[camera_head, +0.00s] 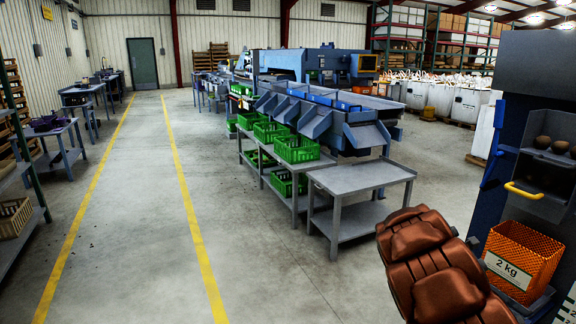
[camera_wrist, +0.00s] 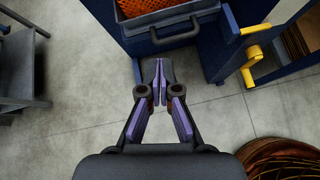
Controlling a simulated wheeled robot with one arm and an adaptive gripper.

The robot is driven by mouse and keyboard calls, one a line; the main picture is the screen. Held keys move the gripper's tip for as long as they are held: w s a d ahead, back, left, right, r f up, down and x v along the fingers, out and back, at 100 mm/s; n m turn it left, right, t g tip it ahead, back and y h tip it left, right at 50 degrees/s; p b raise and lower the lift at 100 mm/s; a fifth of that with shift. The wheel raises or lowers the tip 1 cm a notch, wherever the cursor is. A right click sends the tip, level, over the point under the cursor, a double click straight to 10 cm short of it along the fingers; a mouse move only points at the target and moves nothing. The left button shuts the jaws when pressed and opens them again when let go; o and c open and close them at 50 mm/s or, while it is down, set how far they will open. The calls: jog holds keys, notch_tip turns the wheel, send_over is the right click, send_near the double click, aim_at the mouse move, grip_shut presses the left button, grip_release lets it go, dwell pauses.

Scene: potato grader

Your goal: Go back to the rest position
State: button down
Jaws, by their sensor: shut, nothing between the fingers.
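My gripper (camera_wrist: 160,82) shows in the wrist view with its purple-padded fingers brought together at the tips. It is shut and empty, above the bare concrete floor. A dark blue bin with a grey handle (camera_wrist: 172,37) lies just beyond the fingertips in the picture, apart from them as far as I can tell. In the head view my brown-covered arm shows at the lower right, in front of the grey table (camera_head: 360,178). The gripper itself is not visible there.
Green crates (camera_head: 296,149) line the grader (camera_head: 320,115). Open floor (camera_head: 150,240) with yellow lines lies at the left.

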jog(key=s+a+r+m+g+y, duration=0.1)
jog(key=s+a+r+m+g, duration=0.1)
jog(key=s+a+r+m, duration=0.5)
jog(key=s+a+r+m+g+y, duration=0.15)
jog(key=s+m, duration=0.25)
jog(key=s, duration=0.6)
jog(key=s+a+f+m+g+y, duration=0.2)
jog(key=s+a+m+y, duration=0.6)
jog(key=s+a, duration=1.85)
jog(key=s+a+p+v, duration=0.1)
jog(key=a+p+v, duration=0.1)
jog(key=p+v, duration=1.4)
jog(key=shift+r+t, duration=0.45)
jog(key=shift+r, duration=0.4)
jog(key=shift+d, duration=0.25)
